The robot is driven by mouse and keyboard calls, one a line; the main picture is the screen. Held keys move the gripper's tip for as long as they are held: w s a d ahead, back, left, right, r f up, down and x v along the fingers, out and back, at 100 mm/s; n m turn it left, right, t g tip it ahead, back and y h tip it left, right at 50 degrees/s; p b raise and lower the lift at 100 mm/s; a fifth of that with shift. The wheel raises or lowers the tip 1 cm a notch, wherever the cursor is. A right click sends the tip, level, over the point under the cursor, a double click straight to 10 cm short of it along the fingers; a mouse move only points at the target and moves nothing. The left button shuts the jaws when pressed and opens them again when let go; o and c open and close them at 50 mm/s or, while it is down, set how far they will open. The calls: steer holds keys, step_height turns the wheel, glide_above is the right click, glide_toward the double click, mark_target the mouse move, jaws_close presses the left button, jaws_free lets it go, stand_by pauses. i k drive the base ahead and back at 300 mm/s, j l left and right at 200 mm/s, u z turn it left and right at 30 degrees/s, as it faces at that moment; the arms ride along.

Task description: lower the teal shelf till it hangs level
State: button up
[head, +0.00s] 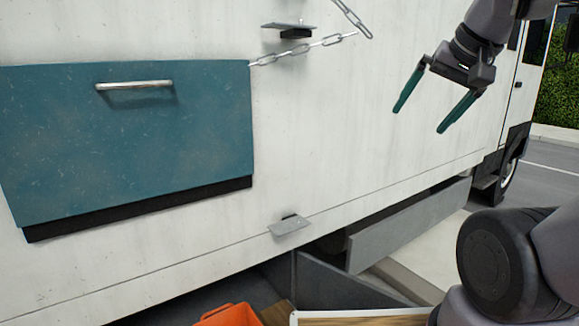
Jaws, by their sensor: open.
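The teal shelf (150,150) is a scuffed flat panel folded up flat against the white truck side, at the left of the head view. A silver bar handle (134,86) sits near its top edge. A dark strip (140,207) runs along its bottom edge. A metal chain (305,48) runs from the panel's upper right corner up and to the right. My gripper (432,118) is open and empty, at the upper right, well to the right of the shelf. Its two fingers point down and to the left.
Small metal brackets stick out of the truck side, one upper (289,26) and one lower (290,226). An orange container (228,316) and a wooden board with a white edge (360,317) are at the bottom. The wall between shelf and gripper is mostly clear apart from the chain.

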mark_target(77, 139)
steer(key=u, duration=1.4)
